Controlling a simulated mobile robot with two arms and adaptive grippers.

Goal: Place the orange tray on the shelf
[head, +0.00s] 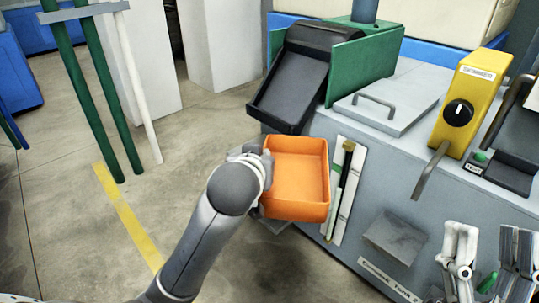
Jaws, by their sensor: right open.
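The orange tray (297,178) is in the middle of the head view, its open side up and its inside empty as far as I see. My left gripper (263,167) is at the tray's left wall and appears closed on it; the fingertips are partly hidden. The tray is in front of the grey machine's left end. A small grey plate edge (277,228) shows just below the tray, mostly covered by it; I cannot tell whether they touch. My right gripper (490,266) is open and empty at the lower right, away from the tray.
The grey machine (345,240) fills the right side, with a small grey ledge (395,237) on its front. A black chute (290,85) between green plates stands behind the tray. A yellow switch box (466,105) is at right. Green posts (95,90) stand left; floor between is clear.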

